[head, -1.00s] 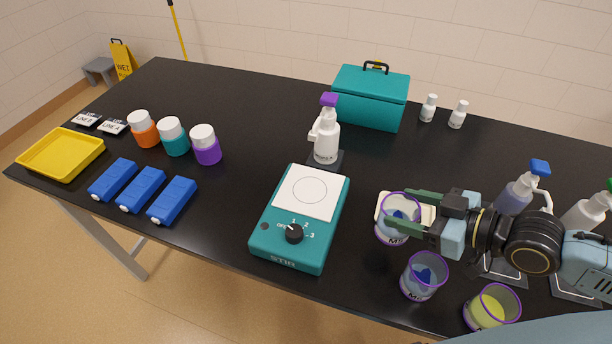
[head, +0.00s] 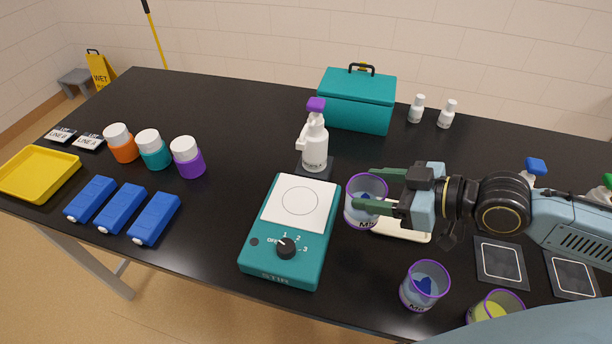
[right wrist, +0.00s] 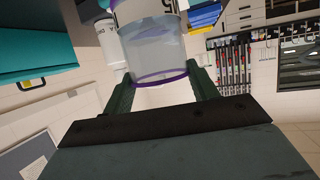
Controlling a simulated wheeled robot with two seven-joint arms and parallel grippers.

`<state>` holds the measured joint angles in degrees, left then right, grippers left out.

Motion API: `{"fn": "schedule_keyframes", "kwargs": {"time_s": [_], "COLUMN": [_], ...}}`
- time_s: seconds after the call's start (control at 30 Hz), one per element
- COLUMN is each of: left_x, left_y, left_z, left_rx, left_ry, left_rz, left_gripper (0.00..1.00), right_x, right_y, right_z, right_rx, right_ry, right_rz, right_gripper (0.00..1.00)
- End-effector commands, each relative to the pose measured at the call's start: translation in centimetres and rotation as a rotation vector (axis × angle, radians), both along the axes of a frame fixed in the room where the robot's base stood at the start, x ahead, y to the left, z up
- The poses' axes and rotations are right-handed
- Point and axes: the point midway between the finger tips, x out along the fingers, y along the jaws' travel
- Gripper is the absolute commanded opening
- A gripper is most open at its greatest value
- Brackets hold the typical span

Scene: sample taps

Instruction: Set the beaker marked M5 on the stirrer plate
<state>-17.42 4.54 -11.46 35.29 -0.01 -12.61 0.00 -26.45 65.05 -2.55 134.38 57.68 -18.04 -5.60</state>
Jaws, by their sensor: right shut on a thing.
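My right gripper (head: 366,189) is shut on a clear beaker (head: 354,212) with a purple rim and blue contents. Its label begins with M; the rest is hard to read. The beaker is upright, just right of the teal stirrer plate (head: 265,252), apart from its white top (head: 300,202); its exact height is hard to judge. In the right wrist view the beaker (right wrist: 158,50) is between the two green fingers. A second purple-rimmed beaker (head: 412,294) with blue contents, its label unclear, stands nearer the front. My left gripper is not in view.
A yellow-filled beaker (head: 483,309) is partly hidden at the front right. A cream pad (head: 408,232) lies under my right gripper. A purple-topped spray bottle (head: 315,150) stands behind the stirrer, before a teal case (head: 355,103). The stirrer's top is clear.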

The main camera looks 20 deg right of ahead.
Motion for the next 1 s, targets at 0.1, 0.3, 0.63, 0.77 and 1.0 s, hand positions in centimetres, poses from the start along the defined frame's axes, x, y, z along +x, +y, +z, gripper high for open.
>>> {"fn": "schedule_keyframes", "kwargs": {"time_s": [0.1,0.3,0.63,0.77,1.0], "left_x": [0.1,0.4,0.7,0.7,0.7], "left_y": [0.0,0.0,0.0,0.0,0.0], "left_z": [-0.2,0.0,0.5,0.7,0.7], "left_rx": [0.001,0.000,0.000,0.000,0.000], "left_ry": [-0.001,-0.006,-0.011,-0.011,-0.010], "left_rz": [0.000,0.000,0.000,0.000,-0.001], "left_gripper": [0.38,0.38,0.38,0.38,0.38], "right_x": [1.0,2.8,7.2,8.9,10.1], "right_y": [0.9,2.5,6.6,8.2,9.4], "right_z": [0.2,0.3,0.4,0.3,-0.1], "right_rx": [0.005,0.007,0.008,0.006,0.000], "right_ry": [-0.006,-0.006,-0.006,-0.003,0.000], "right_rz": [0.001,0.001,0.002,0.003,0.004], "right_gripper": [0.20,0.20,0.20,0.20,0.20]}}
